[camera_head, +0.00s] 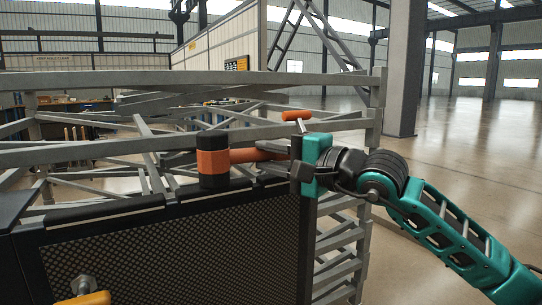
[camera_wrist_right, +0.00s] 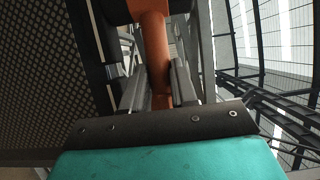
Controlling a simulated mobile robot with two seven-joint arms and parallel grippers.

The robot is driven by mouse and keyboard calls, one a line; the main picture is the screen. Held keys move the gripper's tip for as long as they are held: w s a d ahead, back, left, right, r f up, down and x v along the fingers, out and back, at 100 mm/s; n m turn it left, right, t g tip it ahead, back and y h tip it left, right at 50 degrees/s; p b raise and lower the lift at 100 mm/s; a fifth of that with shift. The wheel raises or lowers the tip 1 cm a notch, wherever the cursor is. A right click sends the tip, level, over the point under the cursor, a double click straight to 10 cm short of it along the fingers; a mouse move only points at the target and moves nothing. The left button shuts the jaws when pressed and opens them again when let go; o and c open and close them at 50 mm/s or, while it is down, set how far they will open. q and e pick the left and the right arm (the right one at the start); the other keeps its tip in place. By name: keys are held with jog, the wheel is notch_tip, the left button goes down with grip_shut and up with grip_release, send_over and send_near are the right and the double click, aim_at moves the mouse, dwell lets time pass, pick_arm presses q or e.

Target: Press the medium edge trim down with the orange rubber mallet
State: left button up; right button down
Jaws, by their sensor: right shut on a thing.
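The orange rubber mallet (camera_head: 212,161) has an orange band between black ends, and its head stands upright over the panel's top edge. My right gripper (camera_head: 298,160) is shut on its orange handle, right of the head. In the right wrist view the handle (camera_wrist_right: 155,50) runs between both fingers, with part of the dark head (camera_wrist_right: 119,10) at the top. Black trim strips lie along the panel's top edge; one long strip (camera_head: 105,207) is left of the mallet. I cannot tell which is the medium edge trim, or whether the head touches a strip. My left gripper is out of view.
The dark patterned panel (camera_head: 170,255) fills the lower left. Grey metal rails (camera_head: 250,78) of a frame stand behind and beside it. A small orange bar (camera_head: 297,115) shows above my right gripper. A yellow part (camera_head: 86,299) is at the bottom left. Open floor lies to the right.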

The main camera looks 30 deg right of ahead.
jog(key=shift+a+f, duration=0.1)
jog(key=shift+f, duration=0.3)
dwell(0.9)
notch_tip(320, 180, up, 2)
jog(key=shift+r+p, duration=0.15)
jog(key=shift+p, duration=0.45)
